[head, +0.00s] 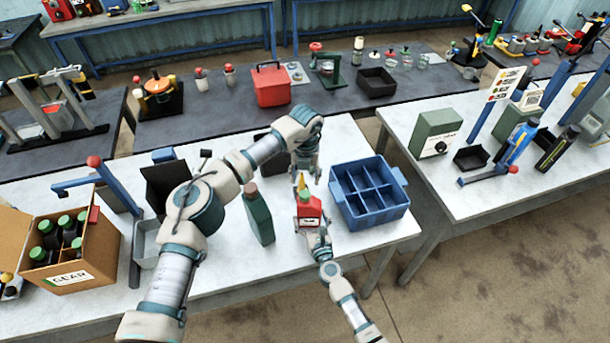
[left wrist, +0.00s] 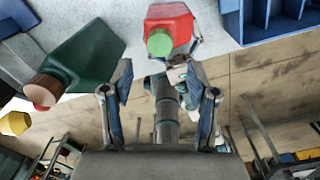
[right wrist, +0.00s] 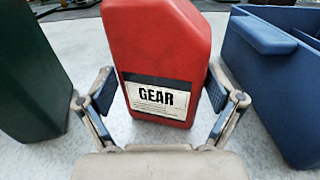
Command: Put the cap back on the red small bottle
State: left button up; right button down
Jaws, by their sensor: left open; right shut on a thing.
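The red small bottle (head: 310,212) stands upright on the white table, its "GEAR" label facing my right wrist camera (right wrist: 160,45). A green cap (head: 305,196) sits at its mouth; it also shows in the left wrist view (left wrist: 159,42). I cannot tell whether it is seated tight. My right gripper (head: 316,230) is shut on the bottle's lower body, one finger on each side. My left gripper (head: 305,178) is above the bottle, open, fingers pointing down and apart from the cap. A small yellow-orange thing shows by its fingers in the head view; I cannot tell what it is.
A dark green bottle (head: 259,218) with a brown-red cap stands left of the red bottle. A blue divided crate (head: 372,213) stands close on the right. A cardboard box (head: 85,275) of bottles is at far left. The front table edge is near.

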aim_at(305, 193)
pick_arm(q)
notch_tip(305, 193, down, 8)
jog(key=shift+a+r, duration=0.1)
jog(key=shift+r, duration=0.05)
dwell(0.3)
grip_shut()
jog(key=m, duration=0.4)
jog(key=shift+m, duration=0.3)
jog(key=m, duration=0.3)
jog(key=shift+m, duration=0.4)
jog(key=shift+o, duration=0.5)
grip_release()
